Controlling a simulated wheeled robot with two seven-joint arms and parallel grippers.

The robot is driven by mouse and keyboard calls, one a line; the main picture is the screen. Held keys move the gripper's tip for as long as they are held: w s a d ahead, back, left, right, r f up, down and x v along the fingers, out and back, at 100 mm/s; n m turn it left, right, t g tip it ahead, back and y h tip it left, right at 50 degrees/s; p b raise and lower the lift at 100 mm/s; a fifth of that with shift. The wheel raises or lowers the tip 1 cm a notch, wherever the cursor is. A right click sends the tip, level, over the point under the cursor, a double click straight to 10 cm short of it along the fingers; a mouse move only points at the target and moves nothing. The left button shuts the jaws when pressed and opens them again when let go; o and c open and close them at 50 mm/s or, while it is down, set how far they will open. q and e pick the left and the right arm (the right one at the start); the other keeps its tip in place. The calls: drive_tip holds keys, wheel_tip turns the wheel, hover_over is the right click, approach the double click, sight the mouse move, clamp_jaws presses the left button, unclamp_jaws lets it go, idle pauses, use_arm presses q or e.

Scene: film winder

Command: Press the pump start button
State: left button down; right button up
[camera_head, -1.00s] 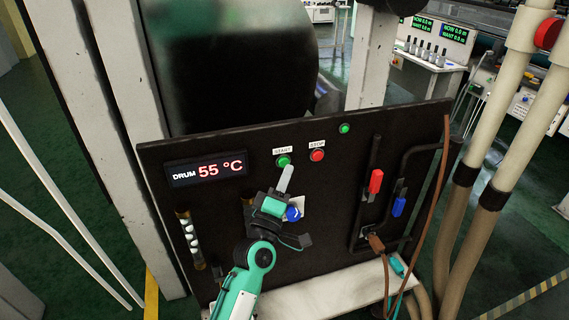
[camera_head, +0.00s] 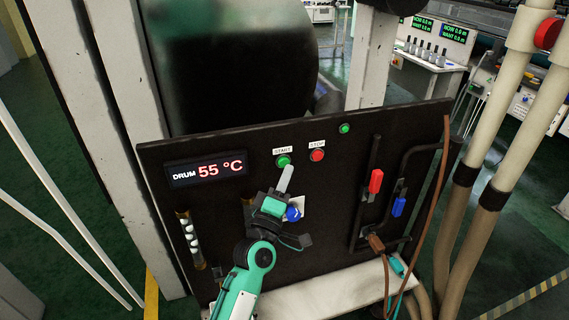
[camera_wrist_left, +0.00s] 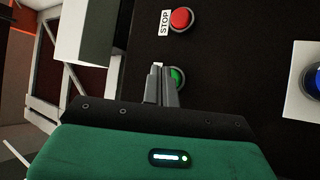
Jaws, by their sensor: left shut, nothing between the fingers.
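The green start button (camera_head: 284,160) sits on the dark panel (camera_head: 330,200) under a START label. It also shows in the left wrist view (camera_wrist_left: 178,76), partly hidden behind my fingers. My left gripper (camera_head: 288,168) is shut and empty, its fingertips at the lower edge of the green button in the head view. In the left wrist view its fingertips (camera_wrist_left: 161,68) overlap the left side of the button; whether they touch it I cannot tell. My right gripper is in neither view.
The red stop button (camera_head: 317,155) is just right of the start button. A blue knob (camera_head: 293,213) on a white plate is close beside my left gripper. Red (camera_head: 376,181) and blue (camera_head: 398,206) valve handles are on pipes to the right. A drum display (camera_head: 207,170) reads 55 °C.

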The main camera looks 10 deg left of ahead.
use_arm(q)
drive_tip(key=shift+w, duration=0.1)
drive_tip(key=shift+w+a, duration=0.2)
drive_tip(key=shift+w, duration=0.1)
drive_tip(key=shift+w+a, duration=0.25)
drive_tip(key=shift+w, duration=0.1)
idle(0.9)
idle(0.4)
drive_tip(key=shift+s+d, duration=0.5)
drive_tip(key=shift+s, duration=0.25)
drive_tip(key=shift+p, duration=0.3)
drive_tip(key=shift+s+d+p, duration=0.2)
drive_tip(key=shift+s+d, duration=0.25)
drive_tip(key=shift+s, duration=0.25)
drive_tip(key=shift+s+d+p, duration=0.2)
drive_tip(key=shift+s+d, duration=0.2)
drive_tip(key=shift+s, duration=0.35)
drive_tip(key=shift+s+d+p, duration=0.2)
drive_tip(key=shift+s+d, duration=0.25)
drive_tip(key=shift+s, duration=0.25)
